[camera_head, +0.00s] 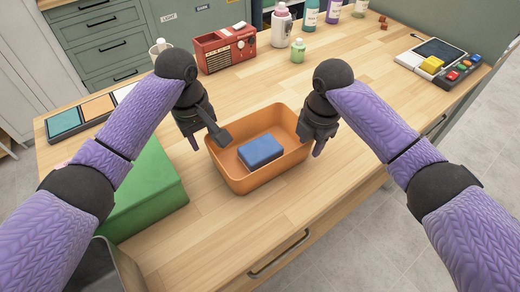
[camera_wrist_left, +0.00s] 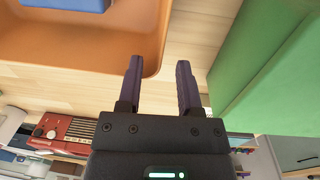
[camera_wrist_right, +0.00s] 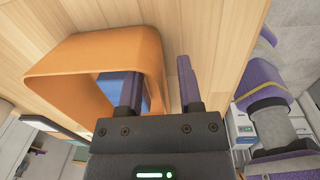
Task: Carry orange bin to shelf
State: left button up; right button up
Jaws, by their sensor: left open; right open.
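The orange bin (camera_head: 283,178) stands on the wooden table with a folded blue cloth-like block (camera_head: 261,151) inside. My left gripper (camera_head: 207,143) is open and empty at the bin's left side; in the left wrist view its fingers (camera_wrist_left: 158,75) are near a rounded corner of the bin (camera_wrist_left: 95,60). My right gripper (camera_head: 318,143) is open at the bin's right rim. In the right wrist view its fingers (camera_wrist_right: 157,80) appear on either side of the bin's wall (camera_wrist_right: 152,55). Contact cannot be told. No shelf is clearly identifiable.
A green box (camera_head: 145,195) sits left of the bin, near a tray of coloured tiles (camera_head: 97,106). A red radio (camera_head: 224,48) and several bottles (camera_head: 282,25) stand at the back. A device with coloured buttons (camera_head: 440,62) lies far right. Table in front of the bin is clear.

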aim_at(209, 154)
pick_arm(q)
jog(key=shift+w+d+f, duration=0.1)
jog(key=shift+d+f, duration=0.05)
jog(key=shift+f, duration=1.5)
pick_arm(e)
jog(key=shift+w+f, duration=0.15)
jog(key=shift+f, duration=1.5)
pick_arm(q)
grip_shut()
pick_arm(e)
grip_shut()
pick_arm(q)
jog(key=shift+r, duration=0.1)
